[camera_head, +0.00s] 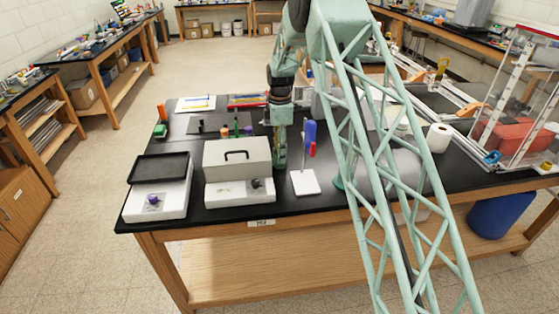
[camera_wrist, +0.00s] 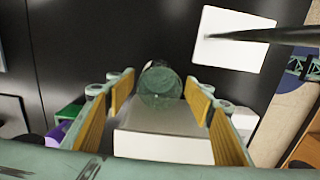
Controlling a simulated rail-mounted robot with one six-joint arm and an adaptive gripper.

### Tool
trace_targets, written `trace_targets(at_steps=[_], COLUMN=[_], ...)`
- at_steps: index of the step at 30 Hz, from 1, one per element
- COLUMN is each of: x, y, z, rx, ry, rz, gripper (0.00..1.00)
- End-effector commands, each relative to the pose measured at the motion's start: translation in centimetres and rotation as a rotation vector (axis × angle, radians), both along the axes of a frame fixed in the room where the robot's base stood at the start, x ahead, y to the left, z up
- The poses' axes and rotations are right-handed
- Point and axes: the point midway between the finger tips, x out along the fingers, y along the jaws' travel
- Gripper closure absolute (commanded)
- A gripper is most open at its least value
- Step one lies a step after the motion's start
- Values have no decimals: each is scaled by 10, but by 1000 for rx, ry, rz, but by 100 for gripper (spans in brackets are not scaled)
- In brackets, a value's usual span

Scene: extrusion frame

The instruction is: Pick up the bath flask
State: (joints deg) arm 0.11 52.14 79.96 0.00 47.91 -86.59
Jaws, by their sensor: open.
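In the wrist view a round, clear, green-tinted glass thing (camera_wrist: 160,84), which looks like the bath flask, shows between the ends of my two yellow-padded fingers. My gripper (camera_head: 280,160) is open and points down beside the grey-lidded box; the fingers stand apart on either side of the glass. Whether a pad touches it I cannot tell. In the head view I cannot make out the flask; my gripper and arm cover that spot. The grey-lidded white box (camera_head: 237,158) stands just left of my gripper and shows below the glass in the wrist view (camera_wrist: 160,146).
A white stand base (camera_head: 304,182) with an upright rod is close on the right; it also shows in the wrist view (camera_wrist: 235,39). A white device with a black top (camera_head: 160,185) stands left. Small bottles (camera_head: 225,131) are behind the box.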

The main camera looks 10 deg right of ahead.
Motion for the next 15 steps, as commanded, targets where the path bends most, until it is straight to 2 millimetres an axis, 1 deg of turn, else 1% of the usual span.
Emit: trace_targets(at_steps=[9, 15], x=[0, 1], y=[1, 1], z=[-33, -42], rx=[0, 0], ry=[2, 0], rz=[0, 0], gripper=[52, 52])
